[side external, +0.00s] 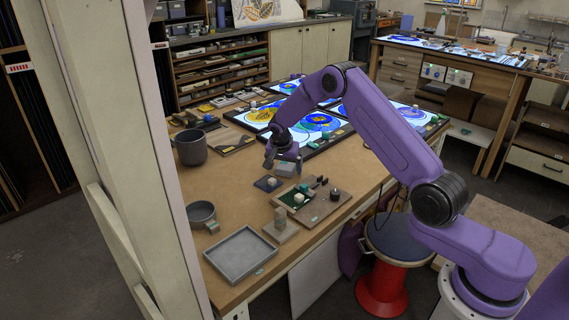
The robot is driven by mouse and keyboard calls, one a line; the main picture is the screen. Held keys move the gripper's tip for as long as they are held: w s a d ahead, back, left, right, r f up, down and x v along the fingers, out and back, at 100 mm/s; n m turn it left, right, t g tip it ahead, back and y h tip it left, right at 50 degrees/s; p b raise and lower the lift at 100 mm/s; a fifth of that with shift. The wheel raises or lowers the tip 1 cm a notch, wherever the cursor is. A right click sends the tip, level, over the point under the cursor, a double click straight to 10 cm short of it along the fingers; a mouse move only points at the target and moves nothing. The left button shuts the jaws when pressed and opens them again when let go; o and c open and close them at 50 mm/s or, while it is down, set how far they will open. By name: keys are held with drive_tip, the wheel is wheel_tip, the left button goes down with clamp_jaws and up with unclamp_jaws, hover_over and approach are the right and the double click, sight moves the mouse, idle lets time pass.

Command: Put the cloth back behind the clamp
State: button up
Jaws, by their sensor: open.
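My gripper (283,162) is open and points down over the work table. A small grey block-like thing (286,171) is just below and partly behind its fingers; I cannot tell whether they touch it. A dark blue square (260,185) with a pale rounded lump on it lies just in front. A brown board (318,210) lies to the right front, with a dark green patch (287,199), a pale lump (299,198) and small black fittings (318,183) on it. I cannot tell for sure which of these are the cloth and the clamp.
A grey tray (213,257), a round grey bowl (201,214) and a block on a small slab (280,225) stand near the front. A dark grey pot (190,148) stands at left. Lit glass panels (321,123) lie behind. The table between pot and gripper is clear.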

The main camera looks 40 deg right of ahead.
drive_tip(key=v, duration=1.7)
drive_tip(key=s+a+r+n+y, duration=0.1)
drive_tip(key=s+a+r+n, duration=0.1)
drive_tip(key=s+a+n, duration=0.5)
drive_tip(key=s+a+n+y, duration=0.2)
drive_tip(key=s+a+n, duration=0.4)
drive_tip(key=s, duration=0.4)
drive_tip(key=s+d+f+n+g+y, duration=0.1)
drive_tip(key=s+n, duration=1)
drive_tip(key=s, duration=1.5)
drive_tip(key=shift+s+d+f+n+g, duration=0.25)
drive_tip(key=shift+n+g, duration=0.15)
drive_tip(key=shift+g, duration=0.2)
